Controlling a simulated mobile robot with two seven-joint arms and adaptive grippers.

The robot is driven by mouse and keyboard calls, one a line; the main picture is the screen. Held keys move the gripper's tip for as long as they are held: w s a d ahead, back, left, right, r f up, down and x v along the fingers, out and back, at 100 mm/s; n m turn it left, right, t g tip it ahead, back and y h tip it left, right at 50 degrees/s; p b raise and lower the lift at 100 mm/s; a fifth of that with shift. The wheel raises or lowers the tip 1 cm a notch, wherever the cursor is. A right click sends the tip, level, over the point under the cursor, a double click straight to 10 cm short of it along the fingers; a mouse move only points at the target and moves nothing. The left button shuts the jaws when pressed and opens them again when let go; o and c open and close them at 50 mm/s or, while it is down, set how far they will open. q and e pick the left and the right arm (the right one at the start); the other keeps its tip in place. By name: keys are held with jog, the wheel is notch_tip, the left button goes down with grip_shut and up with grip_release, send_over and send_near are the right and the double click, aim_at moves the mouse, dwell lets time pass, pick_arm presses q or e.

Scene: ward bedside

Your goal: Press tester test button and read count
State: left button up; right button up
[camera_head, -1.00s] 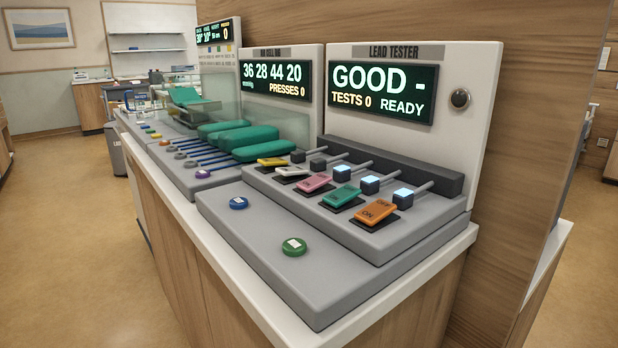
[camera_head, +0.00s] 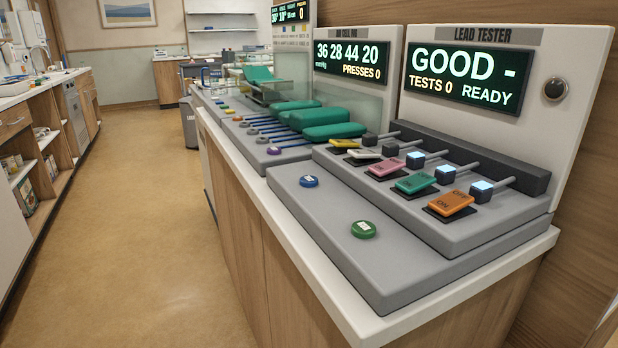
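The lead tester (camera_head: 408,243) stands on the counter at the right. Its screen (camera_head: 466,77) reads "GOOD -", "TESTS 0" and "READY". Several small blocks on rods stand behind the switches, and the nearest ones glow, such as the lit block (camera_head: 481,191). Neither of my grippers shows in the view.
A cell rig (camera_head: 349,69) with green pads (camera_head: 334,131) and a screen reading "36 28 44 20" and "PRESSES 0" stands beyond the tester. The white counter edge (camera_head: 297,264) runs along the front. Open floor (camera_head: 150,235) lies left, with shelving (camera_head: 45,150) beyond.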

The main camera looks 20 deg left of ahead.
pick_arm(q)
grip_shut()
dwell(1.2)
